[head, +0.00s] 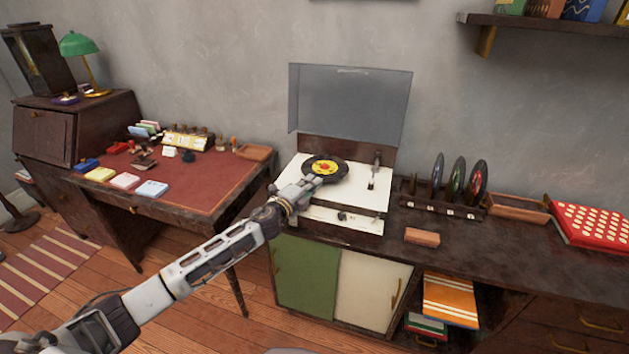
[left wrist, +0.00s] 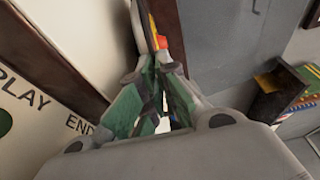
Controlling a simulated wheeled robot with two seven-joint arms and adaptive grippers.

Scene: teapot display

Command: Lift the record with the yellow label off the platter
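The black record with the yellow label (head: 325,168) lies over the white deck of the record player (head: 350,213), seen from above in the head view. Red marks show on its label. In the left wrist view the record (left wrist: 161,41) appears nearly edge-on between the fingertips. My left gripper (head: 314,183) reaches the record's near edge, and its green-padded fingers (left wrist: 152,68) close on the rim. The platter is hidden beneath the record; I cannot tell how large any gap is. My right gripper is not in view.
The raised grey lid (head: 350,103) stands behind the deck. The tonearm (head: 374,170) is right of the record. A rack (head: 440,207) holds several upright records further right, beside an empty wooden tray (head: 517,207). A small brown block (head: 422,237) lies in front.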

